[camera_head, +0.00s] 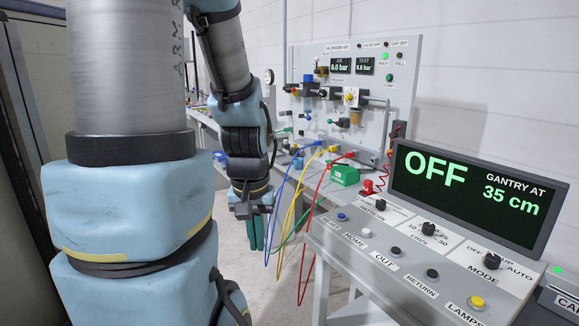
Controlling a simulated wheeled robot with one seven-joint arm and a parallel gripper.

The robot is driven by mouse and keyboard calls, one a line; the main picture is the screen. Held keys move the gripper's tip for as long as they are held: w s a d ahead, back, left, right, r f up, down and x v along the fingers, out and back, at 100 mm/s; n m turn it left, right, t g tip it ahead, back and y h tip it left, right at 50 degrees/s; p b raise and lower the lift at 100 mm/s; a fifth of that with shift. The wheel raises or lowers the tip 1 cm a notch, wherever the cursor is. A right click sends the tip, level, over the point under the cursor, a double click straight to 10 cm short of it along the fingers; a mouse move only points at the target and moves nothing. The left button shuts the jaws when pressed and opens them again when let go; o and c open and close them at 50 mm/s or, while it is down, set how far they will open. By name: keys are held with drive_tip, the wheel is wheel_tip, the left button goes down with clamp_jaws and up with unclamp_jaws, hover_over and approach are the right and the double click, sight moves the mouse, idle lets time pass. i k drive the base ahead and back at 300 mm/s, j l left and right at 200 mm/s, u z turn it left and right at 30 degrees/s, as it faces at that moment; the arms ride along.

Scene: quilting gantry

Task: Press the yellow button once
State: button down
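The yellow button (477,302) is a small round cap at the near right end of the sloping grey control panel (372,243), beside a partly readable "LAMP" label. The display (470,190) above the panel reads "OFF" and "GANTRY AT 35 cm". My gripper (256,234) hangs pointing down, left of the panel and well apart from the yellow button. Its greenish fingers look close together, but the view does not show whether they are open or shut. No held object shows.
The panel also has a blue button (341,216), a white button (367,233), dark buttons and a mode knob (491,261). Blue, yellow and red cables (316,235) hang between my gripper and the panel. A fittings board (372,85) stands behind.

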sight(476, 300)
drive_tip(key=l+z, duration=0.15)
drive_tip(key=z, duration=0.8)
